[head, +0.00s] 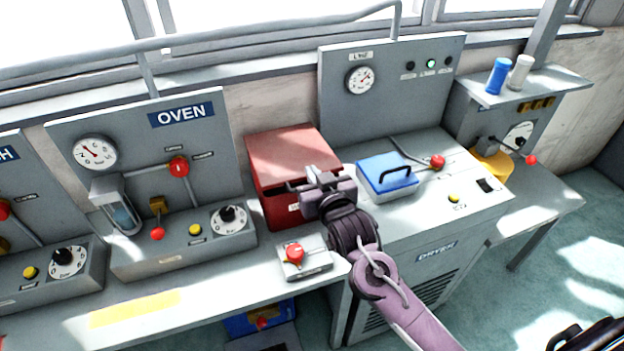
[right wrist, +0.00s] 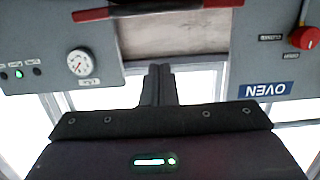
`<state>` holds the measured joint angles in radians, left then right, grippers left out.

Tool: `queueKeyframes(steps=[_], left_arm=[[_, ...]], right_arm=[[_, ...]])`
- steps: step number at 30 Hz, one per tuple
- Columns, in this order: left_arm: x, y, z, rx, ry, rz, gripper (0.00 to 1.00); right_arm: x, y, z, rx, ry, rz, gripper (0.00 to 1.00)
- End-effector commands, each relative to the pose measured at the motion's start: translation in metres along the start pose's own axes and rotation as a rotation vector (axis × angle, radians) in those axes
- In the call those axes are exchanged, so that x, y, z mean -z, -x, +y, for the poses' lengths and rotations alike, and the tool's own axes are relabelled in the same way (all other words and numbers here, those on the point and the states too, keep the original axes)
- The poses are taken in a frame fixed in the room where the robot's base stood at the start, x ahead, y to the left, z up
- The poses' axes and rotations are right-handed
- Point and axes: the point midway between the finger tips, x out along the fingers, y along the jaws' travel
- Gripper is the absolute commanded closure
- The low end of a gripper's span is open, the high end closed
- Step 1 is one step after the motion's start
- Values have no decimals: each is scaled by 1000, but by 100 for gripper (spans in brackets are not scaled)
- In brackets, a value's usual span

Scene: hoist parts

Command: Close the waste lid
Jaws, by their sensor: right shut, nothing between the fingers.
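The red box (head: 272,202), which I take to be the waste bin, stands on the bench between the oven panel and the dryer. Its red top (head: 290,150) looks lighter and roughly flat; I cannot tell whether it is fully down. My right gripper (head: 294,187) is at the box's front, near the top's front edge, and hides part of the front. Its fingers (right wrist: 158,85) are together and empty in the right wrist view. Contact is unclear. My left gripper is out of view.
A grey block with a red knob (head: 294,252) sits just in front of the box. The blue lid with a black handle (head: 388,178) is on the dryer, to the right. The oven panel (head: 150,140) with levers and dial stands to the left.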

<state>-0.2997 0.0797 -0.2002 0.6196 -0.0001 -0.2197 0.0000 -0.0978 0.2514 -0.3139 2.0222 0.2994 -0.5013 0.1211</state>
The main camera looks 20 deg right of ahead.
Motion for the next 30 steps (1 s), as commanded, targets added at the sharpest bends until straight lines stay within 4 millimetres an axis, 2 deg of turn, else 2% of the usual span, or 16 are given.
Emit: queueKeyframes(steps=[1, 3, 9, 23, 30], left_arm=[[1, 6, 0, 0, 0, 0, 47], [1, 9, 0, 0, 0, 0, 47], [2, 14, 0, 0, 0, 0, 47], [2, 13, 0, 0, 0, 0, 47], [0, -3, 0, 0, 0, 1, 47]], right_arm=[[3, -9, 0, 0, 0, 1, 100], [-14, -9, 0, 0, 0, -5, 100], [-34, -14, -1, 1, -1, -1, 100], [-42, -14, -1, 1, -1, 0, 100], [-78, -16, 0, 0, -2, -2, 100]])
